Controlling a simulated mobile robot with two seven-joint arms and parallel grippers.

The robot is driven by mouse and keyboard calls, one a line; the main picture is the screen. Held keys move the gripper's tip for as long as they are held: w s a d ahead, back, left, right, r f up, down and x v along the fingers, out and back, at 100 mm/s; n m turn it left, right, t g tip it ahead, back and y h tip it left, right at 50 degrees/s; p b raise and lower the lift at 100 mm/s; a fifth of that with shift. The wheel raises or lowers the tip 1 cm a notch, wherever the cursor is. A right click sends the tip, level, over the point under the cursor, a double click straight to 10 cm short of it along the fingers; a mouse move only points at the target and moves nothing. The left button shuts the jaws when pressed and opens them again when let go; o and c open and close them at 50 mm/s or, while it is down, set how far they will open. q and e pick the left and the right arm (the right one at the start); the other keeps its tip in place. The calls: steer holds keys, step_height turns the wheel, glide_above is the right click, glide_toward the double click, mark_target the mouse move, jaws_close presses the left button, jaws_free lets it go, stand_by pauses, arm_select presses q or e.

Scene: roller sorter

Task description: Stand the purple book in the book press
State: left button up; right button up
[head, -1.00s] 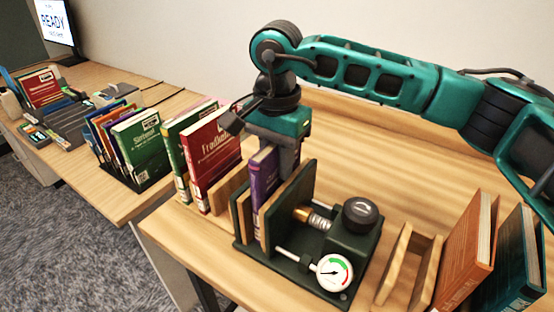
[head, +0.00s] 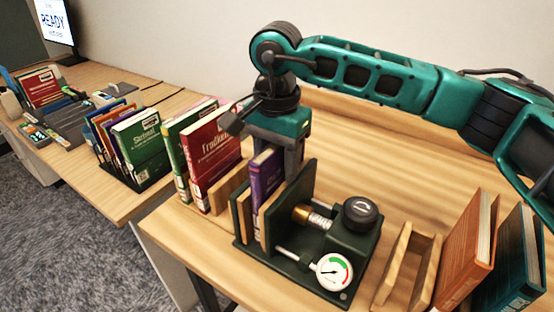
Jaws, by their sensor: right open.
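The lower fingertips are partly hidden behind the book and the press plate. The press has a black knob (head: 361,214), a brass screw and a round gauge (head: 334,271) at its front. My left gripper is not in view.
Red (head: 211,157) and green (head: 174,160) books stand left of the press. An empty wooden holder (head: 408,268), an orange book (head: 466,255) and a teal book (head: 513,265) stand at the right. A rack of books (head: 137,145) and a screen (head: 53,22) are on the far-left table.

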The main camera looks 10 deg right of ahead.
step_height(320, 180, up, 12)
steer(key=shift+r, duration=0.1)
stand_by(0.5)
